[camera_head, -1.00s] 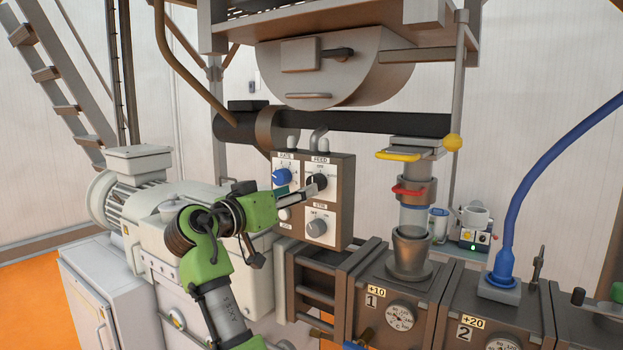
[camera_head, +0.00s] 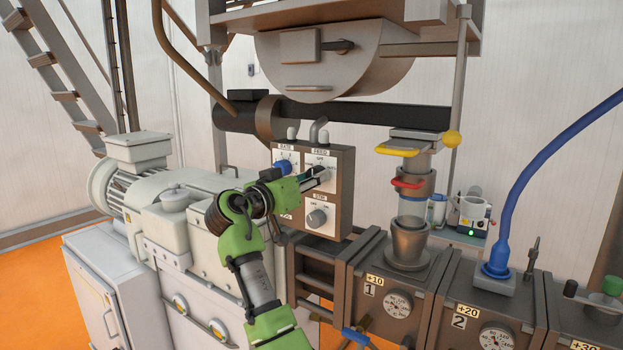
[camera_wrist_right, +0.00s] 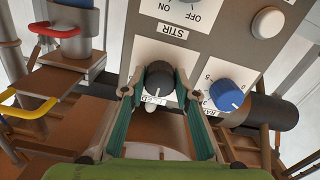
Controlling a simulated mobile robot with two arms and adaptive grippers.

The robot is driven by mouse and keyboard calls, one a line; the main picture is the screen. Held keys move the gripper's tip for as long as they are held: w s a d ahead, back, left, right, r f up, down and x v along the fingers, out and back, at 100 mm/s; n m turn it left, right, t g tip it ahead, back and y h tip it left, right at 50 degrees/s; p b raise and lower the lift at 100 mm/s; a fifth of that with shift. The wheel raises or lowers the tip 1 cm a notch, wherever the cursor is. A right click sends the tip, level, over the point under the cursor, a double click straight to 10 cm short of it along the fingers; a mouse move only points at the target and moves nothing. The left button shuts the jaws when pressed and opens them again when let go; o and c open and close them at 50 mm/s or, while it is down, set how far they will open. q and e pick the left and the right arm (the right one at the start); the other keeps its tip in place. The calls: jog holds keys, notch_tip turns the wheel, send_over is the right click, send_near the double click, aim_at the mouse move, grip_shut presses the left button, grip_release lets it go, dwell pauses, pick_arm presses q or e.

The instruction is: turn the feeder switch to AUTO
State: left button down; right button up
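The feeder switch is a black knob (camera_head: 320,173) under the FEED label on the brown control box (camera_head: 343,200). In the right wrist view, upside down, the black knob (camera_wrist_right: 159,78) has a light mark on the side toward the FEED label. My right gripper (camera_head: 314,177) is at the knob in the head view. In the right wrist view its teal-padded fingers (camera_wrist_right: 157,88) stand apart on either side of the knob, with a small gap showing at the left. The switch's position lettering is mostly hidden. My left gripper is not in view.
The blue RATE knob (camera_wrist_right: 227,95) is close beside one finger. The grey STIR knob (camera_head: 316,216) sits below the feeder switch. Lamps and a bent pipe (camera_head: 318,128) top the box. A feed port with a red handle (camera_head: 408,184) stands to the right.

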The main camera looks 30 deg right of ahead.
jog(key=shift+m+b, duration=5.9)
jog(key=shift+b, duration=0.2)
jog(key=o, duration=1.1)
jog(key=v, duration=1.2)
